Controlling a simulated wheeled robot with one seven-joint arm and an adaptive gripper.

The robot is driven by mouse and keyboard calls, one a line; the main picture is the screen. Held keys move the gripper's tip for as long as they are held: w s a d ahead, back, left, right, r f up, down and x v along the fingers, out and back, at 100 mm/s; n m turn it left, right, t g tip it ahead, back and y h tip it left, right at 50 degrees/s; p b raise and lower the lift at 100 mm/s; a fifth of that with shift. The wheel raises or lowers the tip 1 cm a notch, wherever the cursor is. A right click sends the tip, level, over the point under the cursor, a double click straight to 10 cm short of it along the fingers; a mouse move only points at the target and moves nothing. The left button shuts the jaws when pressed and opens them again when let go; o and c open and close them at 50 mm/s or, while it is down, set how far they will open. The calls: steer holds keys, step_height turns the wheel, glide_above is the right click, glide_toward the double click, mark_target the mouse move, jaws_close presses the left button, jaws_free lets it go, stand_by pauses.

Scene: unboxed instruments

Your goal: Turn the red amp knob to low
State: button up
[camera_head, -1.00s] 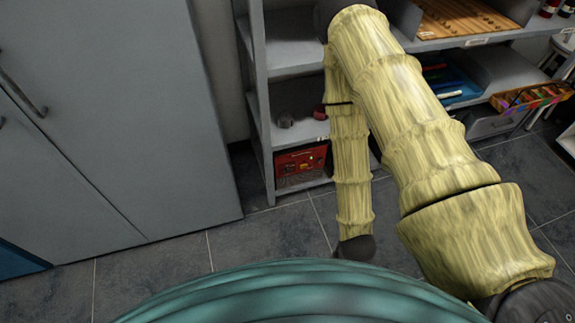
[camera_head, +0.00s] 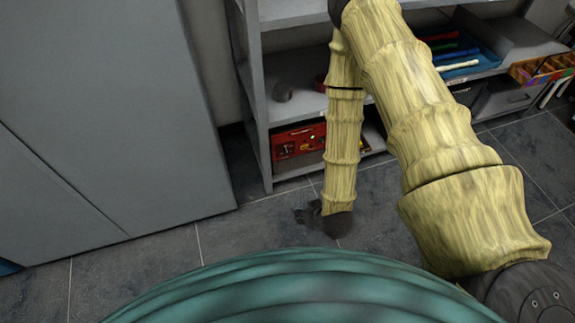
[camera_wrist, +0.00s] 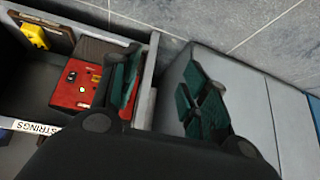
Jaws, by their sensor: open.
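A red amp (camera_head: 298,143) with small knobs on its face sits in the bottom compartment of the grey shelf unit in the head view, partly behind my arm. In the wrist view the red amp (camera_wrist: 72,86) is on the left, with small dark, yellow and white parts on its panel. Which of them is the red knob I cannot tell.
The shelf unit (camera_head: 256,110) has upright side panels and a label strip (camera_wrist: 38,127). A grey cabinet (camera_head: 110,120) stands left. Tiled floor (camera_head: 235,240) is open in front. A colourful box (camera_head: 545,68) is right.

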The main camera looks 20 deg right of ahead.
steer(key=w+f+t+b, duration=0.5)
steer(key=w+f+b, duration=0.2)
steer(key=w+b, duration=0.4)
steer(key=t+h+b, duration=0.1)
steer(key=t+b, duration=0.5)
steer(key=b, duration=0.8)
glide_toward(287, 153)
steer(key=shift+n, duration=0.4)
steer(key=w+b, duration=0.2)
steer(key=w, duration=0.2)
steer(key=w+b, duration=0.2)
steer(key=w, duration=0.2)
steer(key=shift+w+a+f, duration=0.15)
steer(key=shift+w+f, duration=0.1)
steer(key=shift+w, duration=0.05)
jaws_close()
